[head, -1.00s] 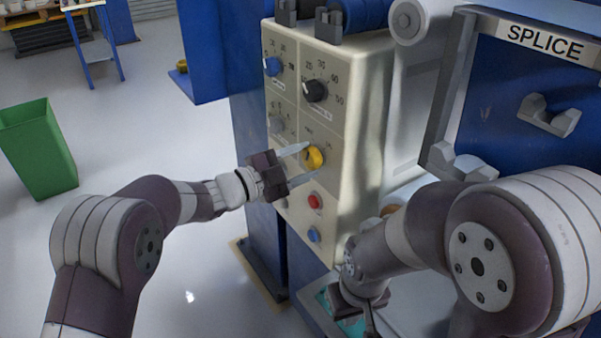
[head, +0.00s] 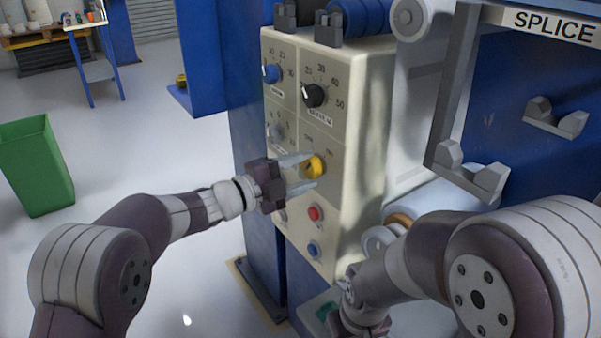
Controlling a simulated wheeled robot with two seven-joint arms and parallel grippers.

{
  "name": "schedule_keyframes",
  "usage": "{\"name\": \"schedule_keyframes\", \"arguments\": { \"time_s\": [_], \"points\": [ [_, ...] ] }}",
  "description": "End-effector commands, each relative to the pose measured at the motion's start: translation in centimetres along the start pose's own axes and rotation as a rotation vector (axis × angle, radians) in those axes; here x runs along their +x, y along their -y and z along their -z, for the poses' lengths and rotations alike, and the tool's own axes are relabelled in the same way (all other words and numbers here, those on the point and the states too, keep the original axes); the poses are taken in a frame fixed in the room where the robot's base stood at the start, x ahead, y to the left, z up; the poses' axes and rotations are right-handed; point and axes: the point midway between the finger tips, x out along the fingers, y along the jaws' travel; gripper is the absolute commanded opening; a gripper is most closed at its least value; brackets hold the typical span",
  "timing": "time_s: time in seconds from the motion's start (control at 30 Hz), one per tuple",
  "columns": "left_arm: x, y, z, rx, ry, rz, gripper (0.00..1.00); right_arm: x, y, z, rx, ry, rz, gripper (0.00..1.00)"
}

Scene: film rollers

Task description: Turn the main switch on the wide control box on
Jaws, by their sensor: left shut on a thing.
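The wide control box (head: 352,170) is a cream panel with knobs and buttons, mounted on a blue post. The yellow rotary knob (head: 315,166) sits on its front face, right of centre; its printed marks are too small to read. My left gripper (head: 306,172) is at the yellow knob, with one pale finger above and one below, shut on it. My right gripper (head: 358,318) is low at the bottom of the view, partly cut off, and its fingers do not show clearly.
The panel also has a black dial (head: 314,95), a blue dial (head: 272,73), a red button (head: 315,213) and a blue button (head: 314,249). A blue machine with a SPLICE sign (head: 551,25) stands at right. A green bin (head: 37,166) stands on open floor at left.

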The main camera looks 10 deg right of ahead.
Motion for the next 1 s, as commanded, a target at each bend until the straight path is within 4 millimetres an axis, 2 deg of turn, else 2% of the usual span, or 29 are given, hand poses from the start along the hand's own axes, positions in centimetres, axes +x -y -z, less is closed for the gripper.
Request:
{"name": "schedule_keyframes", "arguments": {
  "time_s": [0.17, 0.2, 0.27, 0.53, 0.63, 1.0],
  "points": [
    [0.0, -0.1, 0.0, 0.001, 0.0, -0.003, 0.23, 0.0, 0.0, 0.0, 0.0, 0.0, 0.0, 0.0],
    [0.0, -0.1, 0.0, 0.001, 0.0, -0.003, 0.64, 0.0, 0.0, 0.0, 0.0, 0.0, 0.0, 0.0],
    [0.0, -0.1, 0.0, 0.0, 0.0, -0.002, 0.8, 0.0, 0.0, 0.0, 0.0, 0.0, 0.0, 0.0],
    [-0.1, 0.0, 0.0, 0.0, 0.0, -0.001, 0.8, 0.0, 0.0, 0.0, 0.0, 0.0, 0.0, 0.0],
    [-1.0, 0.1, 0.0, 0.0, 0.001, 0.0, 0.8, -0.2, 0.0, 0.0, 0.0, 0.0, 0.0, 0.0],
    [-10.3, 0.1, -0.1, -0.001, 0.004, -0.001, 0.8, -1.5, 0.0, 0.2, 0.0, 0.0, 0.0, 0.0]
  ]
}}
